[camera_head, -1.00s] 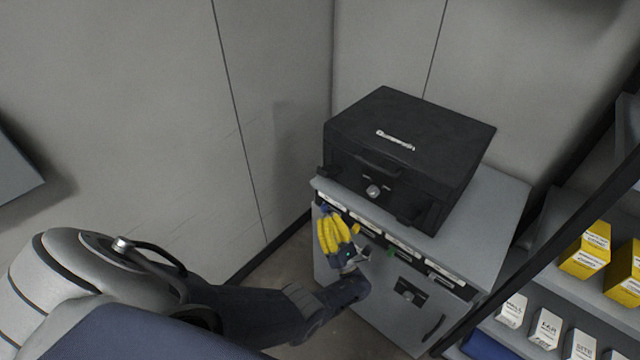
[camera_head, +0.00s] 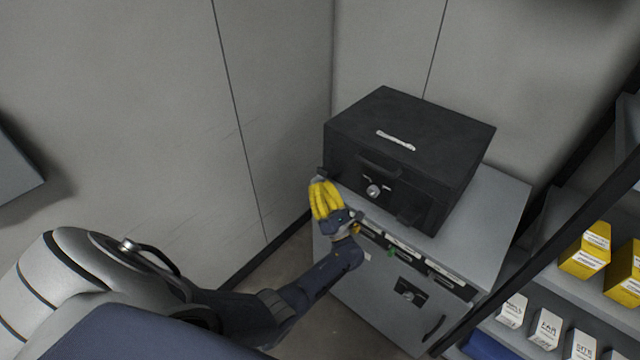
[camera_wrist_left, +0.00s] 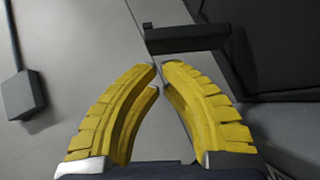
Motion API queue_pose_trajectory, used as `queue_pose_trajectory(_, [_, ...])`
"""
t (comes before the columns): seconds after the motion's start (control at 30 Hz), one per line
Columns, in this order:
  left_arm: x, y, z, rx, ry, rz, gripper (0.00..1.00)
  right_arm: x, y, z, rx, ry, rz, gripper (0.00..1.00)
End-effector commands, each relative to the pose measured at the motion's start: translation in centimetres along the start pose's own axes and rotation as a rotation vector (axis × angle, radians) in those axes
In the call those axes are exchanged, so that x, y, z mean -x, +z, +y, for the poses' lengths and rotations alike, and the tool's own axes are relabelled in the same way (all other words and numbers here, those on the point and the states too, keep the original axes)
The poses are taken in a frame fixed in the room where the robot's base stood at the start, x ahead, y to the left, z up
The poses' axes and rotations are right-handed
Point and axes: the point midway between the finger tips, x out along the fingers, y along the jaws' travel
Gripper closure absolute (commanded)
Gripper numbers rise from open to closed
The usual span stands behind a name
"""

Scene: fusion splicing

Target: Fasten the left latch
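The black case (camera_head: 420,135) sits closed on the grey cabinet. Its left latch (camera_head: 323,172) is a small dark tab low at the left end of the case front. In the left wrist view the latch (camera_wrist_left: 187,38) is a black bar sticking out from the case, just ahead of my fingertips. The right latch (camera_head: 410,217) is at the other end of the front. My left gripper (camera_head: 317,183) has yellow fingers, also in the left wrist view (camera_wrist_left: 160,68). Its tips nearly meet with nothing between them, just below the latch. Contact is unclear. My right gripper is not in view.
The grey cabinet (camera_head: 500,210) has labelled slots and a handle on its front. A round silver lock (camera_head: 373,191) is mid-front on the case. Shelves with yellow boxes (camera_head: 586,250) stand at the right.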

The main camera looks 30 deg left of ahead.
Motion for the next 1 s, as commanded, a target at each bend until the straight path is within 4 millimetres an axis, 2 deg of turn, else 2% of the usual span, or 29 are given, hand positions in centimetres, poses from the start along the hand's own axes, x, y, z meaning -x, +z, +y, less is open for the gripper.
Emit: queue_pose_trajectory(1.0, [-0.88,0.86,0.3,-0.047,-0.047,-0.001,1.0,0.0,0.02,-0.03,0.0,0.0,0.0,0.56])
